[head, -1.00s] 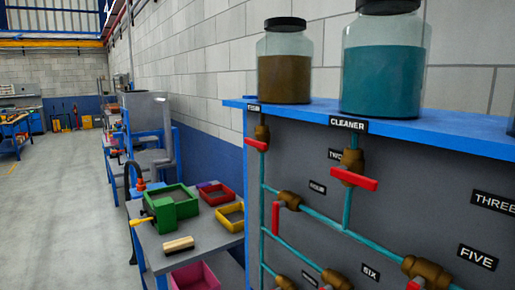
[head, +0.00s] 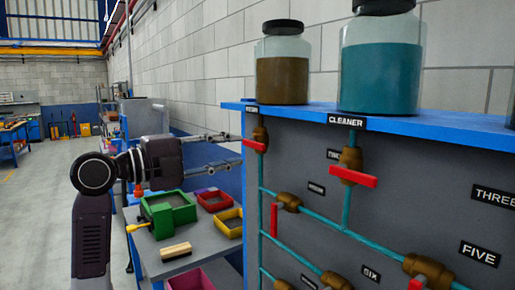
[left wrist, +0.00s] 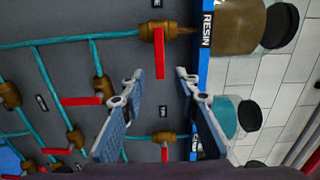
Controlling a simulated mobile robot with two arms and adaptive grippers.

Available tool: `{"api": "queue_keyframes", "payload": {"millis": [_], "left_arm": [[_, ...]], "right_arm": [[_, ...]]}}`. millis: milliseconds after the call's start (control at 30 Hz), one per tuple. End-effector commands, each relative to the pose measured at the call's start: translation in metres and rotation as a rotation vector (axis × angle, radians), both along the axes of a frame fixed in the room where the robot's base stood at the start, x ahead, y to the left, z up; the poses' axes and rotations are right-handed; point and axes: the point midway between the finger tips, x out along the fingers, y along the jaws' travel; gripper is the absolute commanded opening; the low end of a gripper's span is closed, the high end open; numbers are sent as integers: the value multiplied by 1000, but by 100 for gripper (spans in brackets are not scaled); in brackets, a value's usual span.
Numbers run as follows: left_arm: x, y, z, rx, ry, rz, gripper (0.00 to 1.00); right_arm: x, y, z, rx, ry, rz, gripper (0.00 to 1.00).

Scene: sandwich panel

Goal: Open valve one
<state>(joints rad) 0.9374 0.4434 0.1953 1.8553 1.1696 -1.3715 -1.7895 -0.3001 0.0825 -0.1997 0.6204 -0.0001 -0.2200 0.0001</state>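The valve under the jar of brown liquid is a brass body (head: 260,133) with a red handle (head: 255,146), at the panel's top left corner. Its handle lies crosswise to its vertical pipe. I cannot read a number beside it, so I take it as valve one. In the left wrist view its red handle (left wrist: 160,55) shows just beyond the gap between my fingertips, under the RESIN label (left wrist: 207,30). My left gripper (head: 232,150) is open and empty, its fingers pointing at this handle and seemingly short of it. My right gripper is not in view.
The CLEANER valve's red handle (head: 353,177) and several other valves sit on the grey panel (head: 410,200). Jars of brown (head: 283,78) and teal liquid (head: 380,65) stand on the blue shelf (head: 440,122). A side table with green (head: 170,210), red and yellow bins stands below my left arm.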

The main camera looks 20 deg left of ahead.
Motion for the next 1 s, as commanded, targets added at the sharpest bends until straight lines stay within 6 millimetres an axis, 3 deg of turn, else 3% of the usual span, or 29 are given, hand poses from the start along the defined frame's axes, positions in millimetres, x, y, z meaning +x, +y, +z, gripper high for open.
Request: {"api": "queue_keyframes", "payload": {"millis": [500, 867, 1000], "left_arm": [[53, -43, 4, -1, -2, -5, 29], [59, -48, 1, 2, -2, -2, 29], [59, -48, 1, 2, -1, -2, 17]], "right_arm": [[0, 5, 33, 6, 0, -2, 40], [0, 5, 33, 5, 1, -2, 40], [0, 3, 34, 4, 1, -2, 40]]}}
